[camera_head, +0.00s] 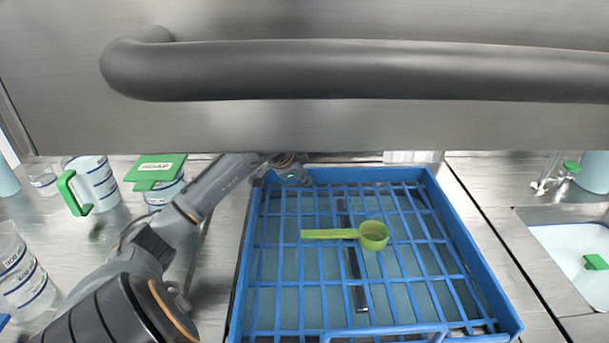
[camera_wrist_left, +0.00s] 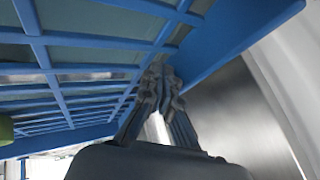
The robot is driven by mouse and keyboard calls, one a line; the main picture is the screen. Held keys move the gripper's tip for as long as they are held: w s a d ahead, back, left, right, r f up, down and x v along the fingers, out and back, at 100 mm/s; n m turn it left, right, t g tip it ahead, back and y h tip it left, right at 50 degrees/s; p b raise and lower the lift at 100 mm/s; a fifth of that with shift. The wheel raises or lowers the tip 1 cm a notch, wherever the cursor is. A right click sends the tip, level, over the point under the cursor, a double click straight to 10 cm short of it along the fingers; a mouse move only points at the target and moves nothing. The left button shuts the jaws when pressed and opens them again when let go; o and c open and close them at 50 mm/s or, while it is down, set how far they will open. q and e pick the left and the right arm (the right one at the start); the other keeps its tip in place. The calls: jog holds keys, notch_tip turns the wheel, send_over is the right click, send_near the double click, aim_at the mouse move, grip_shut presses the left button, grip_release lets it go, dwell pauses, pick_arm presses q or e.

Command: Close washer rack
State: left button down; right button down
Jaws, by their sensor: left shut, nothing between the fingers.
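The blue washer rack (camera_head: 468,238) lies flat below the raised steel hood, with an open grid floor. A green scoop (camera_head: 373,236) lies on the grid, its handle pointing left. My left arm comes in from the left, and my left gripper (camera_head: 290,172) is at the rack's far left corner, partly hidden under the hood edge. In the left wrist view, the shut, empty fingers of the gripper (camera_wrist_left: 160,78) are close to the blue rack wall (camera_wrist_left: 225,42); I cannot tell whether they touch it. My right gripper is not in view.
The steel hood (camera_head: 300,128) with its thick dark handle bar (camera_head: 350,72) spans the top. Measuring jugs (camera_head: 98,182) and a green-lidded container (camera_head: 155,170) stand on the left counter. A sink (camera_head: 570,250) is at the right.

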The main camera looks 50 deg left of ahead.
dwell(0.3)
pick_arm(q)
jog(key=w+a, duration=0.3)
jog(key=shift+a+r, duration=0.15)
dwell(0.4)
